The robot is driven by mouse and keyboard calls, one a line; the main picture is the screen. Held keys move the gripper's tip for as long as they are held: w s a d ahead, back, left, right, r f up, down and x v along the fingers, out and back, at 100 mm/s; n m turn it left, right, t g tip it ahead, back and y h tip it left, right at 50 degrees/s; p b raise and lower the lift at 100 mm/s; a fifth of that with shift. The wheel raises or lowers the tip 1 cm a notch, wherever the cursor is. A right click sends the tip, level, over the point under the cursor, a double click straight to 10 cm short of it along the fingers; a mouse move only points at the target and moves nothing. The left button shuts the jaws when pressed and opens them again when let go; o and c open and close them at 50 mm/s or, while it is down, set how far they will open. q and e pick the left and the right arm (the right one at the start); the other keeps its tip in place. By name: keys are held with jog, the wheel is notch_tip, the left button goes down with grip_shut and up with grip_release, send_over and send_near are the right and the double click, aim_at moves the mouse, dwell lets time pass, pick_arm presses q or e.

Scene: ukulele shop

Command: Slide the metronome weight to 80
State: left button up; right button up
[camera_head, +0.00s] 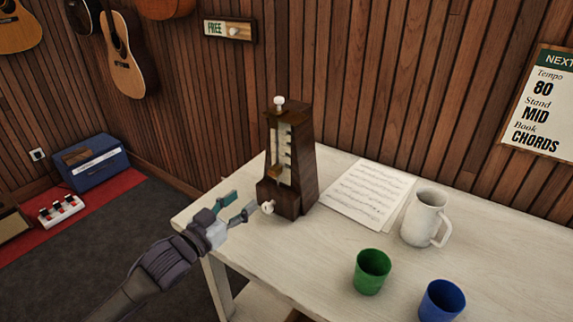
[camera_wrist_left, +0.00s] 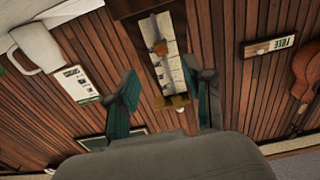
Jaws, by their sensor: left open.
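The dark wooden metronome (camera_head: 300,165) stands upright at the back left of the white table, with a pale scale panel on its front. Its brass-brown weight (camera_head: 274,172) sits low on the panel; the scale marks are too small to read. A white knob tops the metronome and another is low on its front. My left gripper (camera_head: 243,203) is open and empty, just in front and left of the metronome's base, apart from the weight. In the left wrist view, which is upside down, the open fingers (camera_wrist_left: 162,76) flank the panel and the weight (camera_wrist_left: 160,47). My right gripper is not in view.
Sheet music (camera_head: 367,193) lies right of the metronome. A white jug (camera_head: 423,217), a green cup (camera_head: 372,271) and a blue cup (camera_head: 441,301) stand farther right. A wall board (camera_head: 540,105) reads Tempo 80. The table in front of the metronome is clear.

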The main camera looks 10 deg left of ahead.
pick_arm(q)
send_near(272, 176)
jog(key=x, duration=0.3)
jog(key=p+x, duration=0.1)
jog(key=x, duration=0.5)
jog(key=shift+w, duration=0.35)
jog(key=shift+w+d, duration=0.25)
jog(key=shift+w, duration=0.45)
jog(key=shift+c, duration=0.2)
grip_shut()
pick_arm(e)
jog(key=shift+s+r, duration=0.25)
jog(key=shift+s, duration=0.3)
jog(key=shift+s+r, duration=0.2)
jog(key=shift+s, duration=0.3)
